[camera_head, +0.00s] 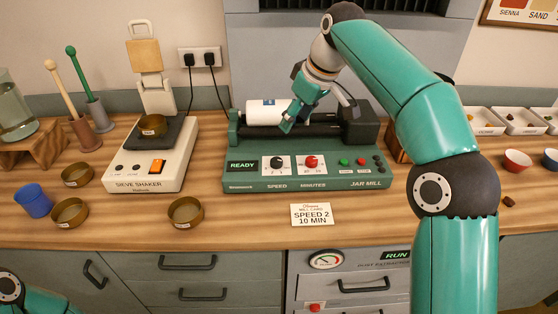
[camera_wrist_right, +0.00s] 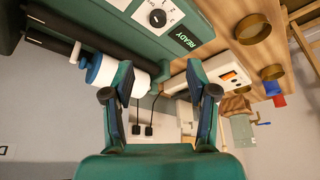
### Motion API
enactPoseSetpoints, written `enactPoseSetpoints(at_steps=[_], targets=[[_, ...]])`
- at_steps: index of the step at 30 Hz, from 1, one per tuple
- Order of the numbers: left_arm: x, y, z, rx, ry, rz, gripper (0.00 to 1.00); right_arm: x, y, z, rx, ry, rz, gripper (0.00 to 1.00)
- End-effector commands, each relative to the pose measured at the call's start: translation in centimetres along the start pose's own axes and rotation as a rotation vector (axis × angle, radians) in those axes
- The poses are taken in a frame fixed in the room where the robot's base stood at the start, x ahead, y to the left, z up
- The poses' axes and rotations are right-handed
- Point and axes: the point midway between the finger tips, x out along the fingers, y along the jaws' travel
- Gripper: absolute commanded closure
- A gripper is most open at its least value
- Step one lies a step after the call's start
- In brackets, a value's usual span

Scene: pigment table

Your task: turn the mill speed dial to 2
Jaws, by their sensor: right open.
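The green jar mill (camera_head: 240,180) stands on the wooden counter, its display reading READY. Its black speed dial (camera_head: 276,163) sits on a white plate left of the red minutes dial (camera_head: 311,162). I cannot tell which number the speed dial points to. The speed dial also shows at the top of the right wrist view (camera_wrist_right: 157,18). My right gripper (camera_head: 297,112) is open above the mill, beside the white jar (camera_head: 264,113) on the rollers, higher than the dials. In the wrist view its fingers (camera_wrist_right: 160,93) stand apart with nothing gripped. My left gripper is out of view.
A card (camera_head: 312,214) in front of the mill reads SPEED 2, 10 MIN. The sieve shaker (camera_head: 150,172) stands left, with several brass sieves and a blue cup (camera_head: 33,201) around it. My right arm covers the counter right of the mill.

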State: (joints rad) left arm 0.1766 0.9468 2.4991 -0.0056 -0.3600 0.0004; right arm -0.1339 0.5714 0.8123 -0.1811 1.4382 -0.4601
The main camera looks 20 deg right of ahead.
Motion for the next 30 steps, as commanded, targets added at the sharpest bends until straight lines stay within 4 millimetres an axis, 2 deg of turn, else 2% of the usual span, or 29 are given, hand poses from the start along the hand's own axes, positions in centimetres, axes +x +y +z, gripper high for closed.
enactPoseSetpoints(at_steps=[5, 8, 18, 24, 30], targets=[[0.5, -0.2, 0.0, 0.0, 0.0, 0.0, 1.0, 1.6, 0.5, 0.8, 0.014, -0.004, 0.004, 0.42], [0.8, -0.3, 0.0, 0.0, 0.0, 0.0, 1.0, 3.2, 0.7, 1.0, 0.018, -0.005, 0.005, 0.42], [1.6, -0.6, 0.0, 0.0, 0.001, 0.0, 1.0, 10.4, 1.0, 1.2, 0.024, -0.007, 0.006, 0.42], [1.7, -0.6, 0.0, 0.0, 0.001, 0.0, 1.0, 14.0, 0.9, 1.2, 0.023, -0.005, 0.007, 0.42], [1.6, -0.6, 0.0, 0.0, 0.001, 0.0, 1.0, 15.9, 1.1, 1.1, 0.024, -0.003, 0.008, 0.42]])
